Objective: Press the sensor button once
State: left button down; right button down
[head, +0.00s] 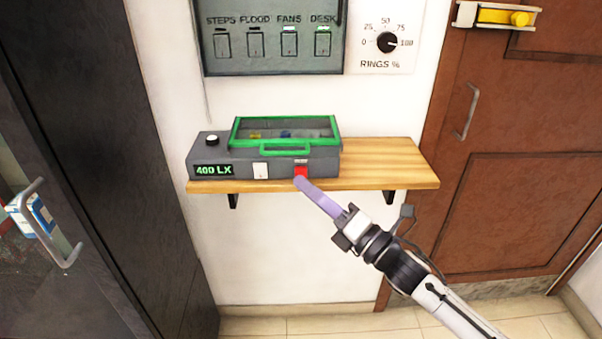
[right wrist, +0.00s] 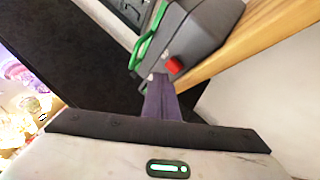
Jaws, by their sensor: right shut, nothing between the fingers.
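A grey control box (head: 220,148) stands on a wooden shelf, with a green "400 LX" display (head: 213,170) on its front. Its front also carries a white button (head: 260,171) and a red one (head: 301,171); the red one shows in the right wrist view (right wrist: 173,65) too. No label naming a sensor button is readable. A green-framed clear lid (head: 285,131) covers small blurred coloured parts on top. My right gripper (head: 301,183) is shut and empty, its purple fingertips just below the red button; contact cannot be told. In the right wrist view the fingertips (right wrist: 158,80) point toward the box. My left gripper is not in view.
A white-capped knob (head: 212,140) sits on the box's top left. Above hang a switch panel (head: 272,40) and a RINGS % dial (head: 387,42). The shelf (head: 400,165) is bare at right. A dark cabinet (head: 130,170) stands left, a brown door (head: 520,130) right.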

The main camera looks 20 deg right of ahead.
dwell(0.7)
jog(key=shift+w+d, duration=0.15)
jog(key=shift+w, duration=0.25)
jog(key=shift+w+d+b, duration=0.1)
jog(key=shift+w+b, duration=0.25)
jog(key=shift+w, duration=0.1)
dwell(0.5)
jog(key=shift+s, duration=0.1)
dwell(0.3)
jog(key=shift+s+a+p, duration=0.2)
jog(key=shift+s+p, duration=0.1)
jog(key=shift+s, duration=0.45)
jog(key=s, duration=0.2)
jog(key=s+a+p, duration=0.1)
jog(key=s, duration=0.1)
jog(key=shift+s+a, duration=0.2)
jog(key=shift+s, duration=0.2)
dwell(0.5)
